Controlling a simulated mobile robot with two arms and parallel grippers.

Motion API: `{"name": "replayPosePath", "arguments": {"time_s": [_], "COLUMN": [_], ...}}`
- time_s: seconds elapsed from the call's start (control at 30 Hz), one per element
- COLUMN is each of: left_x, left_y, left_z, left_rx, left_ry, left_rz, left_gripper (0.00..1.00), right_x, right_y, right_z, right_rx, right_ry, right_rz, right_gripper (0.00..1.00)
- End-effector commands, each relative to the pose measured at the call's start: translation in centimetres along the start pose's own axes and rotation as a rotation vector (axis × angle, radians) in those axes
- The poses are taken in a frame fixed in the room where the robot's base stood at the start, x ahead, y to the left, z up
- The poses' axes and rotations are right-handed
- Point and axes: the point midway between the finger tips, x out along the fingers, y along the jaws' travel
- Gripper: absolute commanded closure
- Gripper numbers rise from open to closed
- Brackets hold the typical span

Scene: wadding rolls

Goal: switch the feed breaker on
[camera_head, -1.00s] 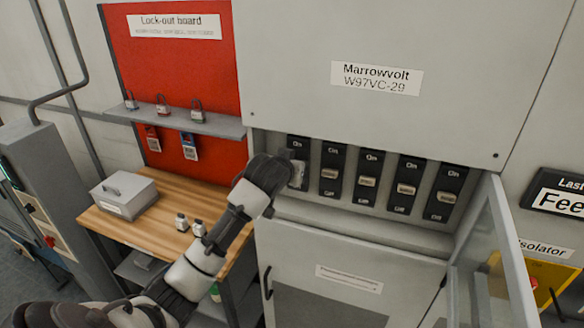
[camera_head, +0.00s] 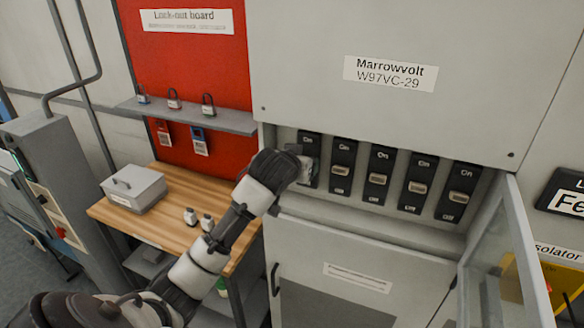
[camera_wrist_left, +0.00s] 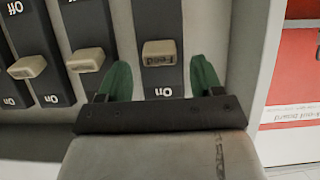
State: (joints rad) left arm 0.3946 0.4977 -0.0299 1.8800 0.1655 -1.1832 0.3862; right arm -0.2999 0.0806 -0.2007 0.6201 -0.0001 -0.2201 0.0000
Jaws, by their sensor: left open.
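The feed breaker (camera_head: 309,146) is the leftmost black switch in the cabinet's row, with "On" at its top. My left gripper (camera_head: 305,172) is in front of its lower part and hides its lever in the head view. The open green fingers of my left gripper (camera_wrist_left: 160,66) stand on either side of this breaker, near the lever; contact cannot be told. The "Off" end is out of view. My right gripper is not in view.
Several similar breakers (camera_head: 378,176) stand to the right. An open glass door (camera_head: 497,255) juts out at the right. At the left are a wooden bench (camera_head: 165,230) with a grey box (camera_head: 133,188), and a red lock-out board (camera_head: 190,70) with padlocks on a shelf.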

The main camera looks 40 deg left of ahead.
Motion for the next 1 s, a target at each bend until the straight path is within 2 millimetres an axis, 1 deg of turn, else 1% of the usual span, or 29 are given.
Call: {"name": "replayPosePath", "arguments": {"time_s": [0.03, 0.2, 0.3, 0.43, 0.6, 1.0], "left_x": [-0.9, -4.2, -5.9, -7.6, -8.5, -8.5], "left_y": [0.0, 0.0, 0.0, 0.0, 0.0, 0.0], "left_z": [0.3, 0.3, 0.3, 0.1, 0.1, 0.0], "left_rx": [0.002, 0.002, 0.002, 0.002, 0.001, 0.001], "left_ry": [0.004, 0.005, 0.003, 0.002, 0.0, 0.0], "left_rz": [0.001, 0.001, 0.001, 0.0, 0.0, 0.0], "left_gripper": [0.34, 0.34, 0.34, 0.34, 0.34, 0.34], "right_x": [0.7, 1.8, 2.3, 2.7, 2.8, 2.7], "right_y": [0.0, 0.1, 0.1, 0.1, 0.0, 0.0], "right_z": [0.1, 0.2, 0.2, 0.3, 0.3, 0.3], "right_rx": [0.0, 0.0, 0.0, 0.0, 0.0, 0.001], "right_ry": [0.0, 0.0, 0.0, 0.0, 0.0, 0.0], "right_rz": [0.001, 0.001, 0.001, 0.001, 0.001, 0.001], "right_gripper": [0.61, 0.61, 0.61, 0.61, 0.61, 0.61]}}
